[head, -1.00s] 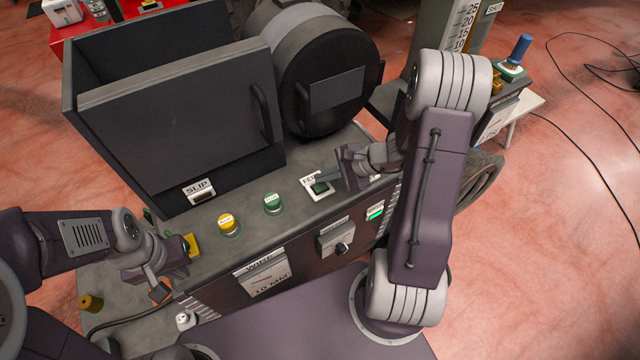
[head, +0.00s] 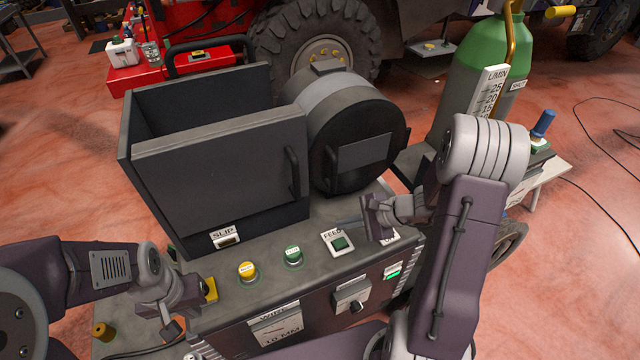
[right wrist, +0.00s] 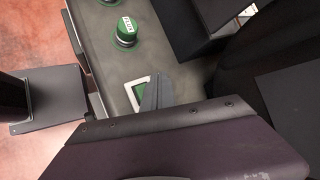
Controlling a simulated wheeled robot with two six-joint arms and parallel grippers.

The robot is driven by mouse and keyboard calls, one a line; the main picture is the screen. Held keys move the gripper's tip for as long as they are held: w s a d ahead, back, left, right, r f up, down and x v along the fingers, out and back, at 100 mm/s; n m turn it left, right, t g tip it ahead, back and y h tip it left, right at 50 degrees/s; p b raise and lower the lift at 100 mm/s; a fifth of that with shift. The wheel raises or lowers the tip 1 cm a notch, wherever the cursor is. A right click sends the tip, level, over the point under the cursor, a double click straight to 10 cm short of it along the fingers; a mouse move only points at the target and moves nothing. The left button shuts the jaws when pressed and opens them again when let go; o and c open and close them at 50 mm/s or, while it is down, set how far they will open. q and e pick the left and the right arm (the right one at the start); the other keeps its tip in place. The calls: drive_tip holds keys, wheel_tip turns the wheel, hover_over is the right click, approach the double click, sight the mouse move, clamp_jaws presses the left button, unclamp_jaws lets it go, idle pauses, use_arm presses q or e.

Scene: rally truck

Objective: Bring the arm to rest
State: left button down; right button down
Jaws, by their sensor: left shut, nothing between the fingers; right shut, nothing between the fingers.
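My right gripper (head: 350,221) is shut and empty. Its fingers are just above and beside the green FEED button (head: 340,243) on the machine's top. In the right wrist view the shut fingers (right wrist: 158,92) partly cover the button's white frame (right wrist: 137,88); I cannot tell whether they touch it. My left gripper (head: 172,328) is shut and empty, low at the left front of the machine near a yellow block (head: 209,289). My right arm rises on the right side and bends down to its gripper.
The machine's top (head: 270,275) also carries a yellow button (head: 248,271), a green button (head: 293,255) and a SLIP label (head: 224,238). Behind them stand an open dark box (head: 220,175) and a round drum (head: 355,145). A green gas cylinder (head: 470,100) stands at the back right.

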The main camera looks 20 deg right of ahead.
drive_tip(key=shift+a, duration=0.35)
drive_tip(key=s+a+r+n+g, duration=0.35)
drive_tip(key=a+n, duration=0.35)
drive_tip(key=a, duration=0.3)
drive_tip(key=s+d+n+g+h, duration=0.2)
drive_tip(key=s+n+h, duration=0.3)
drive_tip(key=s+n, duration=0.4)
drive_tip(key=shift+n+t+h, duration=0.35)
drive_tip(key=shift+n+h, duration=0.05)
drive_tip(key=shift+h, duration=0.5)
drive_tip(key=d, duration=0.1)
drive_tip(key=d+f, duration=0.1)
drive_tip(key=d, duration=0.3)
drive_tip(key=shift+s+f, duration=0.25)
drive_tip(key=shift+f, duration=0.1)
drive_tip(key=shift+s+d, duration=0.1)
drive_tip(key=shift+d, duration=0.05)
